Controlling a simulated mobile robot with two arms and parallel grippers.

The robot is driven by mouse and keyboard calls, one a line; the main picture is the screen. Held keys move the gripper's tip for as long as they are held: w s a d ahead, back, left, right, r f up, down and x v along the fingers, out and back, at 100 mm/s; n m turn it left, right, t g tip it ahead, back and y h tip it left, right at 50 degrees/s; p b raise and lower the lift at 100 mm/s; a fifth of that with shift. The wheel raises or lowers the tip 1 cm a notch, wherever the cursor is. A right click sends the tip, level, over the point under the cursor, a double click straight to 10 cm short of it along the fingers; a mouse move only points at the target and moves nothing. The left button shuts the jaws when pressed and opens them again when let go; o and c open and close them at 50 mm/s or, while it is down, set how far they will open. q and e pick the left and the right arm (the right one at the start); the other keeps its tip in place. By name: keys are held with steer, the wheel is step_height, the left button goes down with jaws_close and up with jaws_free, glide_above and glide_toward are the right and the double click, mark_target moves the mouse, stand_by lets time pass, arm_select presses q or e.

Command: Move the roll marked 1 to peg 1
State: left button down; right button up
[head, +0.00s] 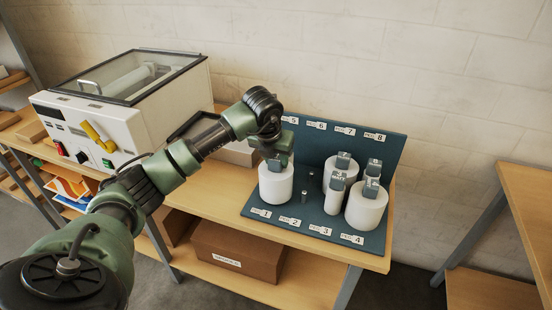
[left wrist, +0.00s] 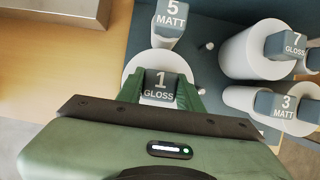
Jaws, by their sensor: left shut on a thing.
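The roll marked 1 (head: 276,186) is a white cylinder with a grey block on top. It is upright at the front left of the dark blue peg board (head: 262,229), just behind the peg 1 label (head: 261,212). I cannot tell whether it rests on the board or hangs slightly above; peg 1 itself is hidden. My left gripper (head: 275,160) is shut on the roll's block. In the left wrist view the block reads "1 GLOSS" (left wrist: 160,86) between the green fingers (left wrist: 160,99). My right gripper is not in view.
A bare peg (head: 304,197) stands right of roll 1. Roll 3 (head: 334,198), roll 7 (head: 339,174) and a wide front-right roll (head: 366,209) stand on the board. Roll 5 (left wrist: 168,28) is close behind roll 1. The laminator (head: 160,115) is at the left.

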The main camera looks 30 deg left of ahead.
arm_select(q)
steer(key=shift+f, duration=0.2)
steer(key=shift+f+b, duration=0.15)
steer(key=shift+b, duration=0.2)
steer(key=c, duration=0.9)
jaws_free()
steer(key=shift+o, duration=0.3)
steer(key=shift+r+p, duration=1.8)
steer(key=shift+r, duration=1.3)
steer(key=shift+f, duration=0.1)
